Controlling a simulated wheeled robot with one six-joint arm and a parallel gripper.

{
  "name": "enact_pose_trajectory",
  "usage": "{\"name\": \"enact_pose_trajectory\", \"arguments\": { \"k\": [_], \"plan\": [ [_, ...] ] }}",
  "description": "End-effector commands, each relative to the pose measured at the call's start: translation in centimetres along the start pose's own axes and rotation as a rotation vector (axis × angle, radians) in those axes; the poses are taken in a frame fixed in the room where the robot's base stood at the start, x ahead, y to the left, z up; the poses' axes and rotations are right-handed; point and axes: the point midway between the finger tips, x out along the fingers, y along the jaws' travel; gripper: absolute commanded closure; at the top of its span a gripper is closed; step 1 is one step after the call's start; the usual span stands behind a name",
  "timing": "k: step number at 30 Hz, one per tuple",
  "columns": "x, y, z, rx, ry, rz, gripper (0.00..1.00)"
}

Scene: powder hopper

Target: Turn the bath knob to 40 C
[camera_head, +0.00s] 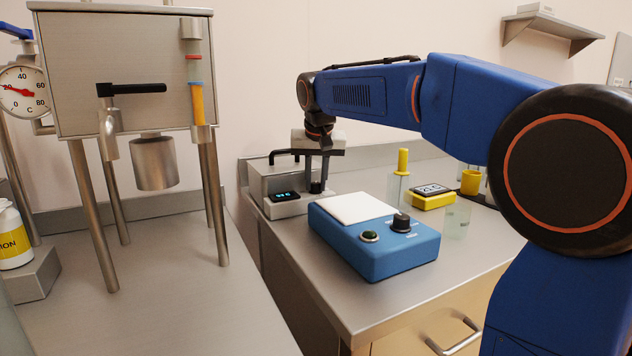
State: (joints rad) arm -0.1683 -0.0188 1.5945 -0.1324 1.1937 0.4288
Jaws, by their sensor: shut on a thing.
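The water bath is a small steel box (265,178) with a dark handle on top, on the bench behind the blue device. Its front ledge carries a dark display (285,196) with small teal digits, too small to read. The black bath knob (315,188) stands on the ledge right of the display. My gripper (317,177) points down over the knob, with its fingers shut on it. The fingers hide the upper part of the knob, and I see no scale marks around it.
A blue device (375,245) with a white top and its own black knob (401,222) stands in front. A steel hopper (125,70) on legs stands left.

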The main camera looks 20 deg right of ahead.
Motion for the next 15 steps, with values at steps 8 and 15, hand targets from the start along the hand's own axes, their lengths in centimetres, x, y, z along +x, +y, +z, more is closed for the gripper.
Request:
{"name": "enact_pose_trajectory", "arguments": {
  "k": [8,15],
  "plan": [
    [-0.02,-0.02,0.00,0.000,0.000,-0.001,0.72],
    [-1.00,-0.03,-0.04,0.000,0.001,-0.001,0.72]
  ]
}}
